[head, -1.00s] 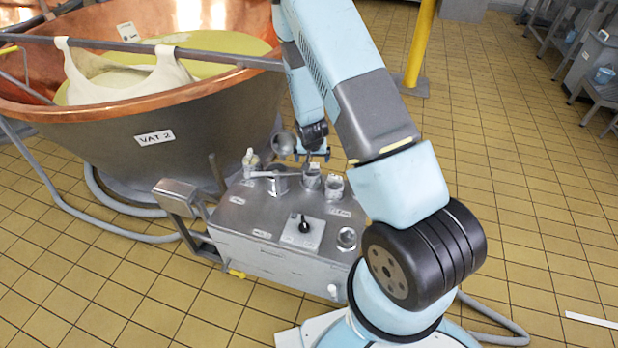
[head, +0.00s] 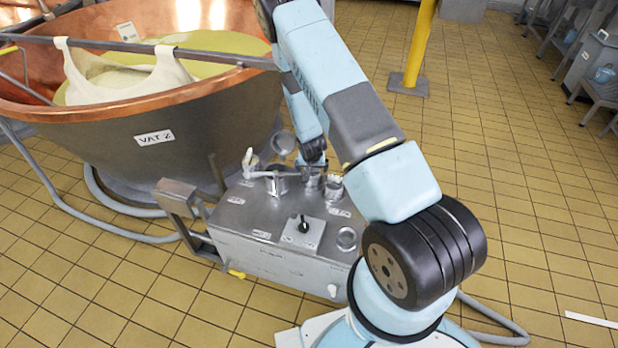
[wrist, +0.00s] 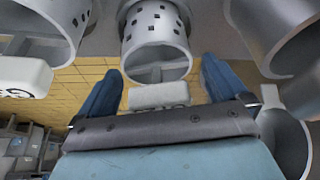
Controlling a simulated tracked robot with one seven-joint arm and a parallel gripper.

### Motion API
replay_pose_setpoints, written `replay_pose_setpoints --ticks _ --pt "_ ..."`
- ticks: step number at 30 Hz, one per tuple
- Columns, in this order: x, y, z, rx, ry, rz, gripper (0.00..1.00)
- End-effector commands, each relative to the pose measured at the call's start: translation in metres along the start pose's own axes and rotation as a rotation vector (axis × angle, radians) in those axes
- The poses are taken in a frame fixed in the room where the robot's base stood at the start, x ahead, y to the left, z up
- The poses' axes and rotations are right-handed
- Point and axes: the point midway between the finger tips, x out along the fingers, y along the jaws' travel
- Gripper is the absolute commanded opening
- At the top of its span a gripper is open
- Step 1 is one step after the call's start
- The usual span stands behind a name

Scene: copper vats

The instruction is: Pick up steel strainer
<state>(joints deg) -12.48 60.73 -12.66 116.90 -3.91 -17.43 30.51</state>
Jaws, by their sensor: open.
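The steel strainer (wrist: 155,35) is a pale grey cylinder with rows of small square holes. In the wrist view it is at the top middle, just beyond the gap between my fingertips. My gripper (wrist: 160,88) has its two blue fingers spread, with nothing held between them. In the head view my gripper (head: 312,166) is low over the grey steel box (head: 265,252), among several small steel cups on its top. There it partly hides the cups, so I cannot clearly tell the strainer from its neighbours. A white label (wrist: 158,97) shows between the fingers.
The copper vat (head: 190,100) is left behind the box. A yellow post (head: 420,45) stands behind. Tiled floor is open on the right.

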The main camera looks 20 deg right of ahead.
Motion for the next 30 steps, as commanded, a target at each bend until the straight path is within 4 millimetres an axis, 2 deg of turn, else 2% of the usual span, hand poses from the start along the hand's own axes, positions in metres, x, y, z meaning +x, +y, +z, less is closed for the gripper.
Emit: replay_pose_setpoints --ticks 8,27,30 --pt "0.0017 0.0001 0.0002 0.0 0.0 0.0 0.99" --pt "0.0015 -0.0001 0.0001 0.0 0.0 0.0 0.38" --pt "0.0014 -0.0001 -0.0001 0.0 0.0 0.0 0.37"
